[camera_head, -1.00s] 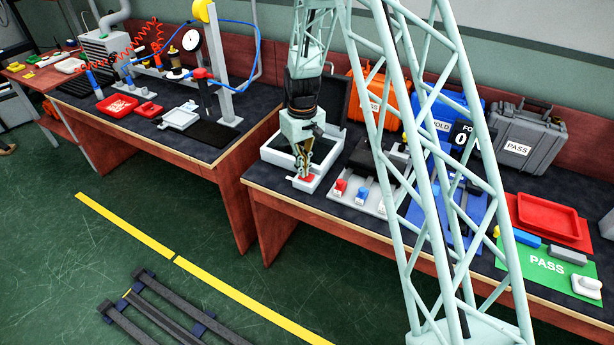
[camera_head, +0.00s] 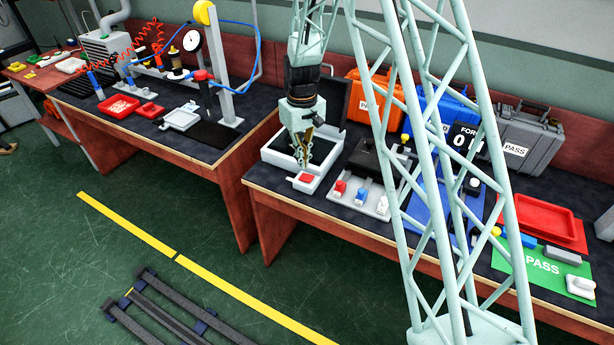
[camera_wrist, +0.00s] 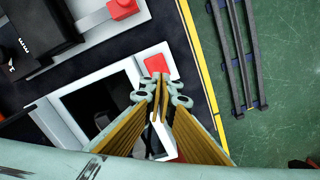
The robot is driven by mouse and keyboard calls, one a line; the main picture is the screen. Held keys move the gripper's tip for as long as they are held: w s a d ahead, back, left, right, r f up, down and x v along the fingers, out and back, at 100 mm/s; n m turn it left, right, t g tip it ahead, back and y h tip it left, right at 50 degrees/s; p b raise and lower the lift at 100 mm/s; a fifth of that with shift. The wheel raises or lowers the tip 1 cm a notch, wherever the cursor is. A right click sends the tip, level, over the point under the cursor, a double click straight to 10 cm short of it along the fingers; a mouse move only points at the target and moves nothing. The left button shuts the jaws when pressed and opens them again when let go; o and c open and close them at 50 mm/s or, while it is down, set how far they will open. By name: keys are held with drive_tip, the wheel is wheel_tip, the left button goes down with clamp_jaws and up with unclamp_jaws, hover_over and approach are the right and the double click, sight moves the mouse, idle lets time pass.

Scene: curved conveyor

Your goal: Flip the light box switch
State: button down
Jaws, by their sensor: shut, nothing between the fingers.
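The light box is a white-framed box with a dark panel; its frame (camera_head: 272,157) shows on the right bench in the head view. A small white housing at its front corner carries a red switch (camera_head: 306,178). In the wrist view the red switch (camera_wrist: 156,63) lies just beyond my fingertips, and the white frame (camera_wrist: 70,84) surrounds the dark panel. My gripper (camera_head: 304,165) points down with its fingers together and empty, just behind the switch. Its fingertips also show in the wrist view (camera_wrist: 161,82). They look slightly apart from the switch, but the exact gap cannot be told.
An open dark case lid (camera_head: 333,97) stands behind the light box. To the right is a grey plate (camera_head: 378,207) with coloured buttons and a black device (camera_head: 378,158). Orange, blue and grey cases line the back. The green floor in front is mostly clear.

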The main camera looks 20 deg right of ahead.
drive_tip(key=shift+r+p, duration=0.4)
drive_tip(key=shift+r, duration=0.6)
drive_tip(key=shift+r, duration=0.1)
drive_tip(key=r, duration=0.1)
wheel_tip(320, 180, up, 15)
hover_over(303, 177)
drive_tip(key=s, duration=0.7)
drive_tip(key=s+r+m+t, duration=0.1)
drive_tip(key=s+r+t, duration=0.1)
drive_tip(key=s+r, duration=1.3)
drive_tip(key=s, duration=0.7)
drive_tip(key=s+r+m+t, duration=0.1)
drive_tip(key=s+r, duration=0.3)
drive_tip(key=s, duration=0.7)
drive_tip(key=s+r+m+t, duration=0.1)
drive_tip(key=s+r, duration=0.3)
drive_tip(key=s, duration=0.6)
drive_tip(key=shift+s, duration=0.35)
